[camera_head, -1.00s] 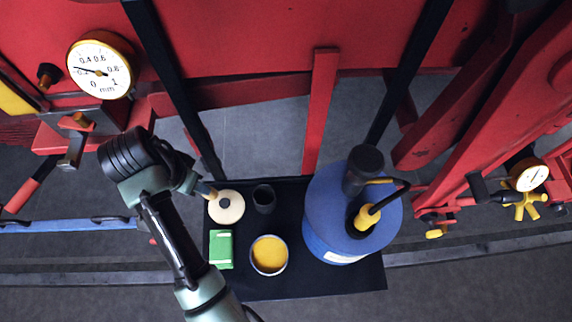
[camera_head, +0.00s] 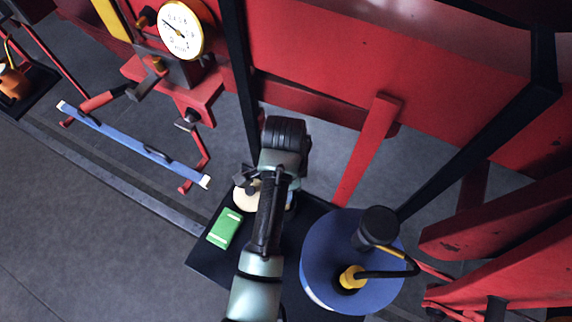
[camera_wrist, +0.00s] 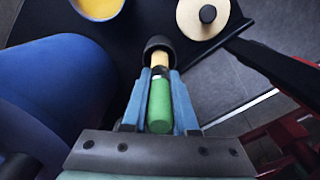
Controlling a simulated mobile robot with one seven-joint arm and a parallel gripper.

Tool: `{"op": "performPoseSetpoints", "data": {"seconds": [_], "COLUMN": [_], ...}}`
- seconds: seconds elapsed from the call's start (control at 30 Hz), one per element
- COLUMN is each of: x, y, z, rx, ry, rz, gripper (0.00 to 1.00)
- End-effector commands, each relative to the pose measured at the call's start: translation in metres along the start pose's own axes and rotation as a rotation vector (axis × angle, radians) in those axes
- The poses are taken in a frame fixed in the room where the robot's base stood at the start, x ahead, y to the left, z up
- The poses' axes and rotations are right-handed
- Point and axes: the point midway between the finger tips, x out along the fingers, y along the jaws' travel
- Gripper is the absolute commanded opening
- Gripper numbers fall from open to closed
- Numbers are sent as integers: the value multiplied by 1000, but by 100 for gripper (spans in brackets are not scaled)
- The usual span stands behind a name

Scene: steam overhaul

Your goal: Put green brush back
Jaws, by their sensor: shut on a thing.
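The green brush (camera_wrist: 159,104) is between the blue fingers of my gripper (camera_wrist: 159,76) in the wrist view. My gripper is shut on its green handle. A pale band and a tan section run from the handle toward a black cup (camera_wrist: 158,42). The tan end overlaps the cup's near rim in the picture; I cannot tell whether it is inside. In the head view my arm covers the cup, and the brush cannot be made out.
A black tray (camera_head: 205,258) carries a cream disc (camera_wrist: 203,14) with a dark knob, a green box (camera_head: 225,229) and a tin of yellow (camera_wrist: 98,7). A blue drum (camera_head: 325,250) with a pump stands close by the gripper. Red machine frames and a dial gauge (camera_head: 181,29) stand behind.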

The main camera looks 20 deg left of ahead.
Motion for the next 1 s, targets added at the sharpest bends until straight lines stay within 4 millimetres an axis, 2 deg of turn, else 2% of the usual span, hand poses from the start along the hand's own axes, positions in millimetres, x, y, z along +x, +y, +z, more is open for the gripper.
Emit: {"op": "performPoseSetpoints", "data": {"seconds": [0.23,0.63,0.67,0.8,1.0], "x": [32,38,37,37,37], "y": [1,1,1,1,1], "z": [1,0,0,0,0], "rx": [-1,0,-1,0,0], "ry": [-1,0,0,0,0], "rz": [3,2,2,2,1], "gripper": [0,0,32,57,57]}}
